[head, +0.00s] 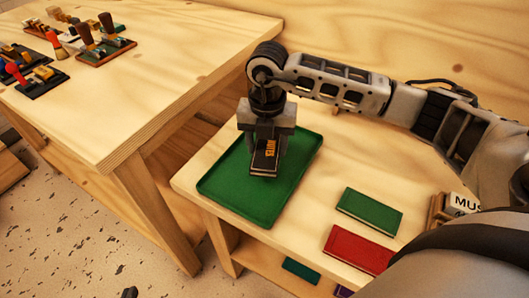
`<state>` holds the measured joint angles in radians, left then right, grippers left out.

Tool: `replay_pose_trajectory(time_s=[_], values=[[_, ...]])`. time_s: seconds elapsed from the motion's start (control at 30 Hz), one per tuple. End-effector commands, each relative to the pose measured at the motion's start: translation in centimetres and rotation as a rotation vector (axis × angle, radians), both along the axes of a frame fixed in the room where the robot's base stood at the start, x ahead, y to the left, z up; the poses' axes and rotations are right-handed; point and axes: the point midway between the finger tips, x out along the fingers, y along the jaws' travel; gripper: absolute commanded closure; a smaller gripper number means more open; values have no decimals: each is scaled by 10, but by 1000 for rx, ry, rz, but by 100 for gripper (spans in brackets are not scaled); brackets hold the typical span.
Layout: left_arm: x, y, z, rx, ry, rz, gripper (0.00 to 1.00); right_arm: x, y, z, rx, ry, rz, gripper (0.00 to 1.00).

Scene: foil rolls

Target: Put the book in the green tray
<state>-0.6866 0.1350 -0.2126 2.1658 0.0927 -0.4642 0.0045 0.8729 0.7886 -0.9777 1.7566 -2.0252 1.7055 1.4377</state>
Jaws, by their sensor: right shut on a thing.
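My right gripper (264,172) comes in from the right and points down over the green tray (215,184). It is shut on a black book (271,149) with gold lettering on its cover. The book is held upright, its lower end over the middle of the tray. I cannot tell whether that end touches the tray floor. The tray is shallow with a low rim, and no other thing shows in it. My left gripper is not in view.
A green book (369,211) and a red book (357,250) lie flat right of the tray. A wooden holder (437,215) with a sign stands at the right. Another table (150,100) at left bears tool racks (105,49). Books lie on a lower shelf.

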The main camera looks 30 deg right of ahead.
Motion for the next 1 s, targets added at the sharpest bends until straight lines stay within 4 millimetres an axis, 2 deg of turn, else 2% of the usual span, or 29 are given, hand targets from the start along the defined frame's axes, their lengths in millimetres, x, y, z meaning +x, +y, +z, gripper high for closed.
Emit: replay_pose_trajectory(time_s=[0.2, 0.4, 0.83, 0.87, 0.9, 1.0], values=[[2, 0, 0, -1, -4, 0, 100, 10, 1, -13, -1, -1, 0, 70], [1, 0, -1, -3, -3, -1, 100, 10, 1, -40, 1, 0, 0, 70], [-3, -1, -7, -7, 8, 0, 100, 10, 1, -48, 1, -2, 0, 70], [-3, -1, -5, -8, 9, -1, 100, 10, 1, -47, 1, -2, 0, 38], [-4, -1, -5, -8, 10, 0, 100, 10, 1, -46, 1, -2, 0, 27], [-4, -1, -5, -8, 10, 0, 100, 10, 0, -46, 1, -2, 0, 24]])
